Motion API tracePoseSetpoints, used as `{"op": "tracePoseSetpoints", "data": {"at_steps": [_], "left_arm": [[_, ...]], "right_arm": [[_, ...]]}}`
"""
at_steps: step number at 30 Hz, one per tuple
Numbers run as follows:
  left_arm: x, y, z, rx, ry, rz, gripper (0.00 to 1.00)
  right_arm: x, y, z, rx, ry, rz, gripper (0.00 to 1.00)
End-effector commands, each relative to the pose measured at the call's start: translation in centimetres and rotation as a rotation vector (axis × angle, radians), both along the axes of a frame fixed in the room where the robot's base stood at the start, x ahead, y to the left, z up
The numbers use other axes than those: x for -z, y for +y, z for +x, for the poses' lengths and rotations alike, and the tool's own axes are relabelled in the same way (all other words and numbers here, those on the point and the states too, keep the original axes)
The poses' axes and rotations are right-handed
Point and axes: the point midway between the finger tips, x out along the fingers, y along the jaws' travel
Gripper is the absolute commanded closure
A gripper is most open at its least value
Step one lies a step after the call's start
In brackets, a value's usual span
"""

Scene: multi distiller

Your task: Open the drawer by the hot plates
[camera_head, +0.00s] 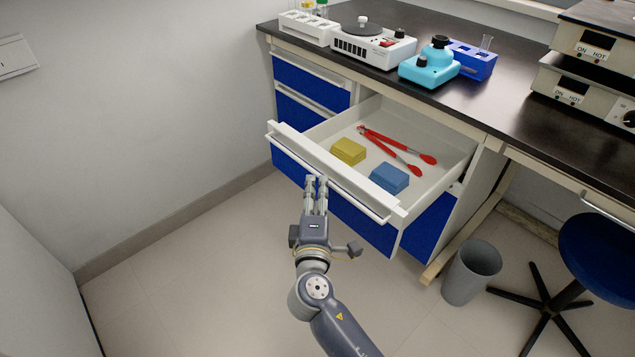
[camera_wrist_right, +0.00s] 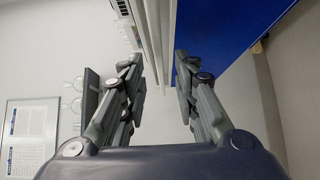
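The drawer by the hot plates (camera_head: 440,145) stands pulled out from the bench, with a white inside and a blue front. Its white bar handle (camera_head: 350,196) runs along the front. My right gripper (camera_head: 316,180) is at this handle, left of its middle. In the right wrist view, the two fingers of the right gripper (camera_wrist_right: 160,65) are apart, with the white drawer edge and handle (camera_wrist_right: 158,25) showing between them. I cannot tell whether they touch the handle. The hot plates (camera_head: 580,85) are stacked on the bench at the right. My left gripper is not in view.
The drawer holds a yellow block (camera_head: 348,151), a blue block (camera_head: 389,178) and red tongs (camera_head: 392,146). Shut blue drawers (camera_head: 311,82) are at its left. A grey bin (camera_head: 472,272) and a blue stool (camera_head: 605,245) stand right. The floor at the left is clear.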

Motion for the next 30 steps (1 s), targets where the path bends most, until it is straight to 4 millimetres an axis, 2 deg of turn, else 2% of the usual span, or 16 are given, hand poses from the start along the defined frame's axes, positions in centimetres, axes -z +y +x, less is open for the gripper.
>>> {"op": "tracePoseSetpoints", "data": {"at_steps": [1, 6, 12, 17, 30], "left_arm": [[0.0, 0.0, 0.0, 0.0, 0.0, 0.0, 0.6], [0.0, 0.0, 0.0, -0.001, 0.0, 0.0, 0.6], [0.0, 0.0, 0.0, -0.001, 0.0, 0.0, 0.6], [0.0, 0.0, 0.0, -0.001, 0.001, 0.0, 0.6], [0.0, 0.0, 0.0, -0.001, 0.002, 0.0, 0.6]], "right_arm": [[0.2, 0.1, -1.3, 0.0, 0.004, 0.002, 0.72], [0.2, 0.6, -4.9, 0.0, 0.004, 0.0, 0.72], [0.1, 0.9, -7.6, 0.001, 0.002, 0.0, 0.72], [0.0, 1.0, -8.3, 0.002, 0.001, 0.001, 0.72], [0.0, 1.0, -8.3, 0.002, 0.001, 0.0, 0.72]]}}
